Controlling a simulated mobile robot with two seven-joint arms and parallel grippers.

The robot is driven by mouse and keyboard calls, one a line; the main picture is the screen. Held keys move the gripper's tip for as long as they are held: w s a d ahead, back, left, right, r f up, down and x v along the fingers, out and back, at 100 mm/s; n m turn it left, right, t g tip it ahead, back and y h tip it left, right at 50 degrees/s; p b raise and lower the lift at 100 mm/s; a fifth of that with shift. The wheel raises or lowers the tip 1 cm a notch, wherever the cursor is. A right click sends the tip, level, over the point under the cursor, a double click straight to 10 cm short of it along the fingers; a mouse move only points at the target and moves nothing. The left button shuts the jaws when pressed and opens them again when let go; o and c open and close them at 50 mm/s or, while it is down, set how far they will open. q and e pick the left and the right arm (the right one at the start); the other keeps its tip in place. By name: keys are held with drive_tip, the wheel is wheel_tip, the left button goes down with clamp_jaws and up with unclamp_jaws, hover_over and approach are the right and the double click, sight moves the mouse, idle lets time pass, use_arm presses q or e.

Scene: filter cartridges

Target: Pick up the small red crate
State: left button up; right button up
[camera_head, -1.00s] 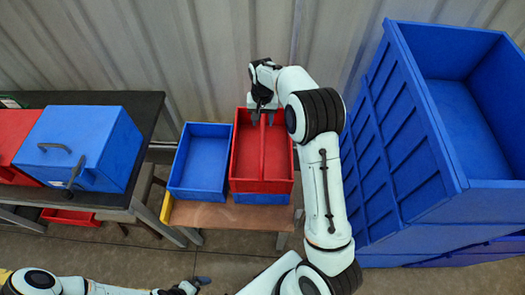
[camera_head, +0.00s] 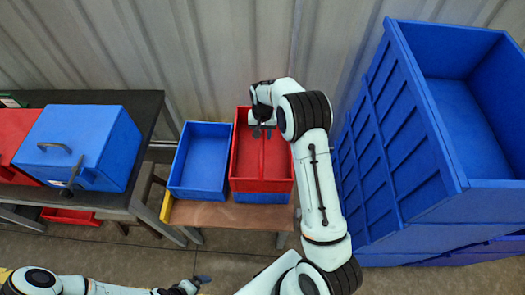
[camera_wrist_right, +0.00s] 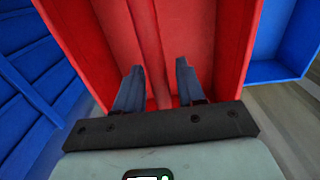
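The small red crate (camera_head: 262,186) has a divider along its middle and sits on top of a blue crate (camera_head: 262,198) on the low wooden table. My right gripper (camera_head: 264,131) is over the far part of the red crate, pointing down. In the right wrist view its two fingers (camera_wrist_right: 157,68) are apart, one on each side of the red crate's divider (camera_wrist_right: 148,40). I cannot tell whether they touch it. My left gripper (camera_head: 200,281) is low at the bottom edge, away from the crates, and too small to tell its opening.
A blue crate (camera_head: 203,160) stands directly left of the red one. The wooden table (camera_head: 228,215) has bare board in front. Tall stacked blue bins (camera_head: 395,150) stand right, close to my right arm. A dark table (camera_head: 130,103) with a blue box (camera_head: 85,140) is left. A corrugated wall is behind.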

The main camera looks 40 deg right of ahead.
clamp_jaws()
drive_tip(key=shift+w+r, duration=0.1)
idle(1.1)
